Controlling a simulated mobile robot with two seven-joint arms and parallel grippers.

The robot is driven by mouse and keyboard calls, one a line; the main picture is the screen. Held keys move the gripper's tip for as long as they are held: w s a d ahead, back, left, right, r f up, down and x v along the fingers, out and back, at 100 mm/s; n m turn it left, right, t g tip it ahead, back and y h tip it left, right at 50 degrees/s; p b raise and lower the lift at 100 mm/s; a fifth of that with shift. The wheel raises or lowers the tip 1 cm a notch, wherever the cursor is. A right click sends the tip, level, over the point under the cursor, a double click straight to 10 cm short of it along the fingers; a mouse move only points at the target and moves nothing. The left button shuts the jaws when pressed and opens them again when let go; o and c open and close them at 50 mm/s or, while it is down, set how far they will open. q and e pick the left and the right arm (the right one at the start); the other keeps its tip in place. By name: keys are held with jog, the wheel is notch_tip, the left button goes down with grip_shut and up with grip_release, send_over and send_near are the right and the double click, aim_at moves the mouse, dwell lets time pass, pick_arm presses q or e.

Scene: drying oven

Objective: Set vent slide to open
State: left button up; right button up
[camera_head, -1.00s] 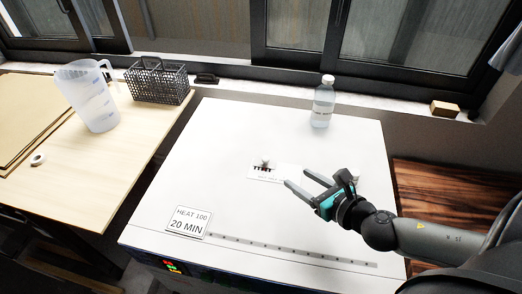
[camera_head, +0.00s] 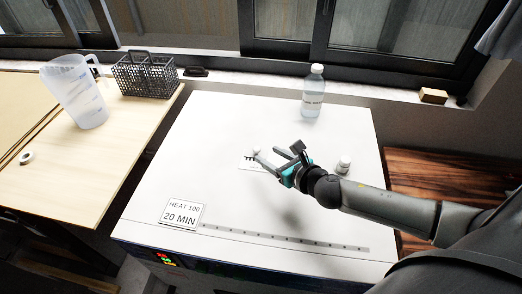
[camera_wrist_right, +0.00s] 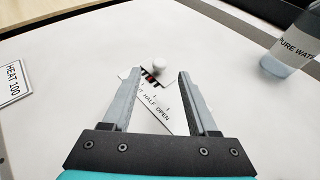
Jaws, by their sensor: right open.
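The vent slide is on the white oven top (camera_head: 210,140). Its round pale knob (camera_wrist_right: 159,64) stands on a small plate with dark slots in the right wrist view, beyond my fingertips and roughly between their lines. The knob also shows in the head view (camera_head: 257,150), close to my fingers. A white label plate (camera_wrist_right: 157,104) reads "HALF" and "OPEN", with part of its text hidden near my gripper. The knob sits at the end away from the word "OPEN". My right gripper (camera_wrist_right: 156,78) is open and empty. My left gripper is not in view.
A water bottle (camera_head: 313,92) stands at the back of the oven top. A small white jar (camera_head: 343,165) stands right of my gripper. A "HEAT 100 20 MIN" sign (camera_head: 182,213) is at the front left. A jug (camera_head: 77,95) and a dark basket (camera_head: 146,76) are on the left table.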

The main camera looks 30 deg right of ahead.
aim_at(258, 149)
jog(key=shift+x, duration=2.55)
grip_shut()
